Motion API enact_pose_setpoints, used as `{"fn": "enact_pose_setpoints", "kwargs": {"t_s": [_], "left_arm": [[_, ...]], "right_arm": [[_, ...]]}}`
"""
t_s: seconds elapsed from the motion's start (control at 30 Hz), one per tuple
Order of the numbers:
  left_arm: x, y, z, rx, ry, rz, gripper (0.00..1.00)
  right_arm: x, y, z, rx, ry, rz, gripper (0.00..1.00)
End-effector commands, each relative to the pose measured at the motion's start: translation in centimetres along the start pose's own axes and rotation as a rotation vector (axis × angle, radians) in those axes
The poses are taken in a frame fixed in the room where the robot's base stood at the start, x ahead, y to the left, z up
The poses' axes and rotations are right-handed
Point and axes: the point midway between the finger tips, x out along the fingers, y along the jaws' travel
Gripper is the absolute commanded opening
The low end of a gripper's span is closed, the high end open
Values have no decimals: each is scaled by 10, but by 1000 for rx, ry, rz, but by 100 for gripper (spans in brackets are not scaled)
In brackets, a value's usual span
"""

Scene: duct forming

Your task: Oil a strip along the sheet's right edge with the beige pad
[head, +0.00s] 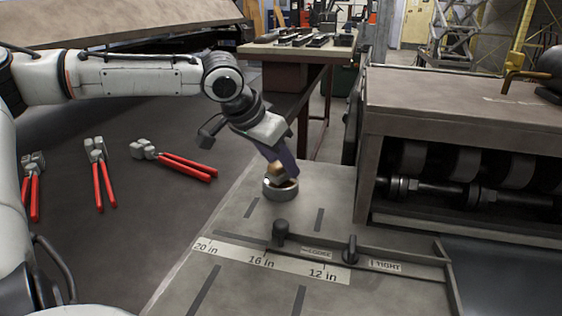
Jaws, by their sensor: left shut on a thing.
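My left gripper (276,168) reaches in from the left and points down over a small round metal dish (281,194) on the grey bench plate. It is shut on the beige pad (276,173), which shows as a small tan block at the mouth of the dish. The pad's lower part is hidden by the dish rim, so I cannot tell if it touches the bottom. A broad, flat brownish-grey panel (110,22) is at the upper left; I cannot tell whether it is the sheet. My right gripper is not in view.
Several red-handled tools (103,183) lie on the dark surface at left. A marked scale strip (262,262) and two dark knobs (350,250) are in front of the dish. A roller machine (455,105) stands at right. A table (300,48) with dark pieces is behind.

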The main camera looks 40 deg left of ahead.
Motion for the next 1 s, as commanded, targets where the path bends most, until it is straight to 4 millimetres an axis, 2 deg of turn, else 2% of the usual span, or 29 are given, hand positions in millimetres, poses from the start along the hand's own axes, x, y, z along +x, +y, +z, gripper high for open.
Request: {"fn": "enact_pose_setpoints", "kwargs": {"t_s": [1.0], "left_arm": [[8, 0, 5, 0, 1, 0, 17]], "right_arm": [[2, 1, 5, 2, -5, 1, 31]]}}
